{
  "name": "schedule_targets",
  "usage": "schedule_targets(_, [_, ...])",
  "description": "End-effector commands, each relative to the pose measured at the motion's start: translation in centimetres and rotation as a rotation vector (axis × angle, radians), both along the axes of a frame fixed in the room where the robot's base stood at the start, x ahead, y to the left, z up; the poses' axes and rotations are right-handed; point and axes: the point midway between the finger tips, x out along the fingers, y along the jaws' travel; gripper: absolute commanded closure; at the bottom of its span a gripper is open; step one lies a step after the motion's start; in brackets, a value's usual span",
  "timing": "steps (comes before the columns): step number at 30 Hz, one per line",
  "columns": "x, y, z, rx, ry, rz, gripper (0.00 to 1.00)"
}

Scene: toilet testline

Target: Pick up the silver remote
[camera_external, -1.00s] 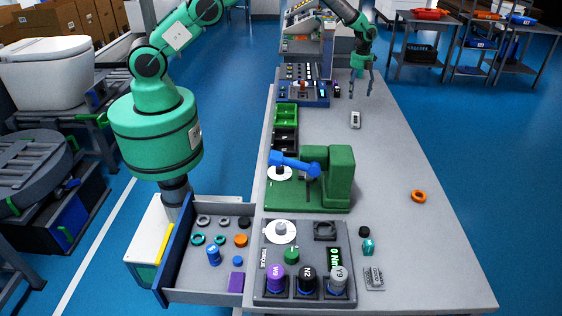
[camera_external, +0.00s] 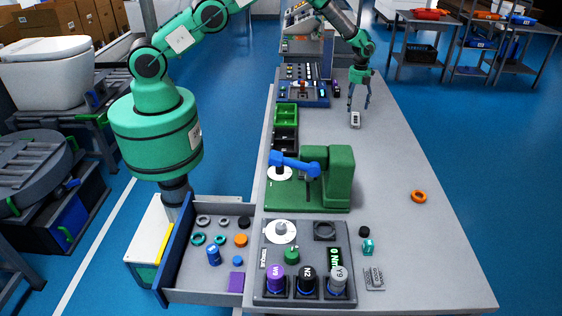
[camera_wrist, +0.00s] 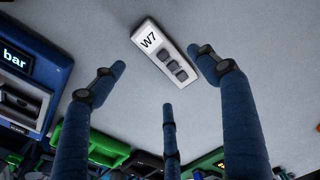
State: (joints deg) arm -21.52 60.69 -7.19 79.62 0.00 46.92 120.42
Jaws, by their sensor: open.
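The silver remote (camera_external: 355,119) lies on the grey bench in its far half. In the wrist view the remote (camera_wrist: 166,52) shows a "W7" label and several dark buttons. My gripper (camera_external: 358,103) is open and empty, its fingers reaching down just above and around the remote's far end. In the wrist view my gripper (camera_wrist: 160,75) has three dark blue fingers spread apart. The remote lies ahead of the fingertips, nearest the right one. I cannot tell whether that finger touches it.
Green (camera_external: 286,114) and black bins (camera_external: 284,138) stand left of the remote. A blue device (camera_external: 303,92) stands behind them. A green machine with a blue lever (camera_external: 327,180) stands nearer the camera. An orange ring (camera_external: 418,196) lies at the right. The bench right of the remote is clear.

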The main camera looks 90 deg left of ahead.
Motion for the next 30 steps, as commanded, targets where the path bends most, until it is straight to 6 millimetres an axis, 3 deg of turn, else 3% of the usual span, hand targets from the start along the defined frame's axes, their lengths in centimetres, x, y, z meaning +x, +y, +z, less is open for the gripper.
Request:
schedule_targets(5, [0.0,0.0,-1.4,0.0,0.0,0.0,0.26])
schedule_targets(20, [0.0,0.0,-1.8,0.0,0.0,0.0,0.26])
schedule_targets(30, [0.2,-0.1,-4.5,0.0,0.0,0.0,0.26])
